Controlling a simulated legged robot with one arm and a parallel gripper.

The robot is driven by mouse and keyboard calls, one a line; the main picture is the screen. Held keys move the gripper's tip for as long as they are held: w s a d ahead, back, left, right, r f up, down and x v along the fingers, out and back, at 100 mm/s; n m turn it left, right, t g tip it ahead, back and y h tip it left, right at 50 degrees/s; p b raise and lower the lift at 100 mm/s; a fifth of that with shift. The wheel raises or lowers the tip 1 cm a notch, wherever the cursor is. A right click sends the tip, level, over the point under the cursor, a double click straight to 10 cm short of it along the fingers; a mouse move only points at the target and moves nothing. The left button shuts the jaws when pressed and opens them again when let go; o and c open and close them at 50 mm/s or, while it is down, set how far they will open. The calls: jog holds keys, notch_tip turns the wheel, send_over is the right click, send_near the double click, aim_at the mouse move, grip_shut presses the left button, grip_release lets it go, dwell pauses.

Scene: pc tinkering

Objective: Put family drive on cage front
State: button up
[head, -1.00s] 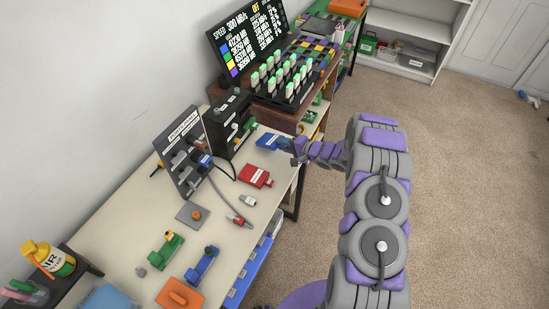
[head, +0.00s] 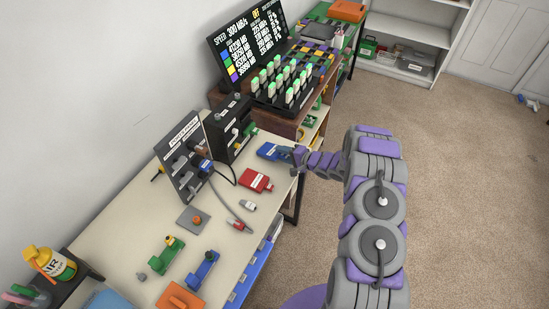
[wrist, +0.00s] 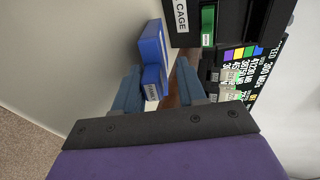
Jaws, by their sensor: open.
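A blue drive (head: 271,152) with a white label lies flat on the bench's far right part, near the cage. It also shows in the wrist view (wrist: 152,45), with its labelled end toward me; I cannot read that label surely as family. My gripper (head: 297,156) is open at the drive's right end. In the wrist view its two blue fingers (wrist: 157,88) stand on either side of the drive's near end, and I see no grip on it. The black cage (head: 230,122) stands just beyond and left; its CAGE label (wrist: 181,14) shows in the wrist view.
A red drive (head: 256,180) lies nearer on the bench (head: 140,225). A dark panel with plugs and cables (head: 180,158) stands left of it. A rack of green-topped sticks (head: 282,88) and a screen (head: 247,45) stand behind. Open carpet (head: 460,190) is at right.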

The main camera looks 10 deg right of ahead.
jog(key=p+v, duration=0.4)
jog(key=v, duration=0.3)
jog(key=shift+r, duration=0.1)
jog(key=shift+s+d, duration=0.35)
jog(key=shift+s, duration=0.05)
jog(key=shift+r+p, duration=0.1)
jog(key=shift+p, duration=0.2)
notch_tip(320, 180, up, 7)
jog(key=s+d+p, duration=0.2)
jog(key=p, duration=0.3)
jog(key=shift+w, duration=0.1)
